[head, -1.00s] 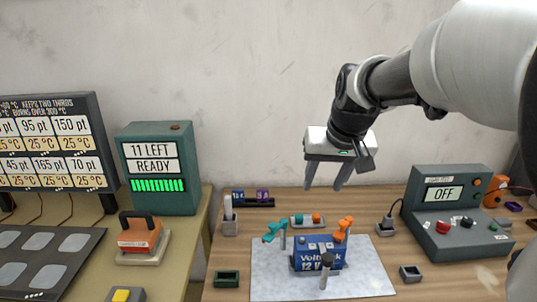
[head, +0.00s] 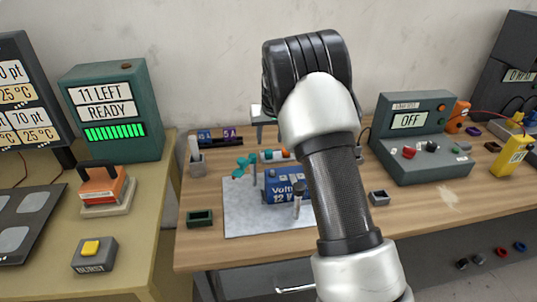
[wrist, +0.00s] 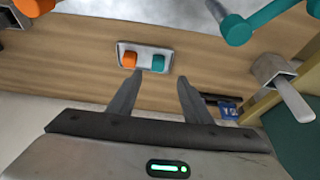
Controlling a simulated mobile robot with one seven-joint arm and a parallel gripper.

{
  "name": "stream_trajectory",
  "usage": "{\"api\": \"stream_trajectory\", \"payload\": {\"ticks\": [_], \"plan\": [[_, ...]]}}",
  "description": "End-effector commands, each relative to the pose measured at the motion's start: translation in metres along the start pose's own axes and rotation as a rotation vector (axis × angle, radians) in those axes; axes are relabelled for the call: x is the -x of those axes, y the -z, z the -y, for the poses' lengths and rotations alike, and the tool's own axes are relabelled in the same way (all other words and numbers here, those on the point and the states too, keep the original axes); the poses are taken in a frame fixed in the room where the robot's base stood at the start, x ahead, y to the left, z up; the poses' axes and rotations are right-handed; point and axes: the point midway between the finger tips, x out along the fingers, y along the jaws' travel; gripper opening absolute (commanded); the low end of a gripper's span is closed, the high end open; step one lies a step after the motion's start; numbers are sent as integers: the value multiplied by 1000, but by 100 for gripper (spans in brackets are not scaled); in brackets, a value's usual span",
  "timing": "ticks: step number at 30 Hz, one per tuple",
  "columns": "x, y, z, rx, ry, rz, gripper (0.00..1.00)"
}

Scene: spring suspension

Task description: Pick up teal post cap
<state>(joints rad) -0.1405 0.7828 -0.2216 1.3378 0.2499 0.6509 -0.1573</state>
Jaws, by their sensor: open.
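The teal post cap (wrist: 158,63) sits in a small pale tray (wrist: 147,47), beside an orange cap (wrist: 129,59), in the wrist view. My gripper (wrist: 160,76) is open and empty. Its two fingers are spread apart and point toward the tray, with the teal cap between their lines in the picture. In the head view my own arm hides most of the gripper.
A teal clamp (head: 241,168) stands at the left of the blue battery (head: 282,187) on a grey mat (head: 240,222). A grey holder (head: 197,166) stands left of the tray. A control box reading OFF (head: 412,140) stands at the right.

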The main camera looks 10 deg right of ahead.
Motion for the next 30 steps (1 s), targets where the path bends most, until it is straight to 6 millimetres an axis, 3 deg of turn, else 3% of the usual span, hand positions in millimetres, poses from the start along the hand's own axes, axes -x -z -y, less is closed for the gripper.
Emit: {"api": "stream_trajectory", "payload": {"ticks": [3, 11, 21, 30], "plan": [[-23, -1, 0, 0, 0, 3, 45], [-43, 0, -1, 0, 0, 1, 45], [-87, 0, -4, -1, 0, 1, 45], [-91, 0, -4, -1, 0, -1, 45]]}}
